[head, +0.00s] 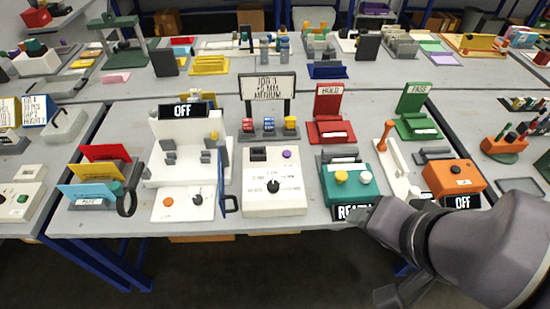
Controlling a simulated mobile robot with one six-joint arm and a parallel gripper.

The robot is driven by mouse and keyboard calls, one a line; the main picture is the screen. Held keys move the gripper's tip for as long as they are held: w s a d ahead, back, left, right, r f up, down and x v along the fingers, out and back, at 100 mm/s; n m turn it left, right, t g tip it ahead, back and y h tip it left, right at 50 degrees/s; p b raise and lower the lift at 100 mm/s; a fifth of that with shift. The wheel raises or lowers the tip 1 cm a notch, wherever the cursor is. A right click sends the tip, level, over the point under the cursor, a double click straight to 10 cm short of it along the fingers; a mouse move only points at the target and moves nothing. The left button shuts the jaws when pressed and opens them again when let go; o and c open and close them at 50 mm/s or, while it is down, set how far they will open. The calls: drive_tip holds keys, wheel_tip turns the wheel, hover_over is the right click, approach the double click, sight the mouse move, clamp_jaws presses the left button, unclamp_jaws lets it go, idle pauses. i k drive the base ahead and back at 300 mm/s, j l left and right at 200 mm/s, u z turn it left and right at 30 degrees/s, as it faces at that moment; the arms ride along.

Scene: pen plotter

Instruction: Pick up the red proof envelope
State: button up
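A red envelope (105,153) stands in the rack at the left of the near table. It is the rearmost of the envelopes there, behind a yellow one (96,172) and a light blue one (88,191). Its lower part is hidden by the yellow one. My arm reaches in from the lower right, far from the rack. Its front end, around my gripper (368,217), is by the READY display at the near table edge. The fingers do not show clearly, and I see nothing held.
A dark ring (126,203) stands at the rack's right front. To its right are a white plotter (160,180) with an OFF display, a control box (272,190), a teal box (348,186) and an orange box (455,179). Red HOLD (329,101) and green PASS (414,101) stands are behind.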

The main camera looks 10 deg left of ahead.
sight(93, 153)
drive_tip(key=u, duration=2)
drive_tip(key=i+j+z, duration=0.2)
drive_tip(key=i+j, duration=0.45)
drive_tip(key=i, duration=0.25)
drive_tip(key=i+j+z, duration=0.15)
drive_tip(key=i+j, duration=0.7)
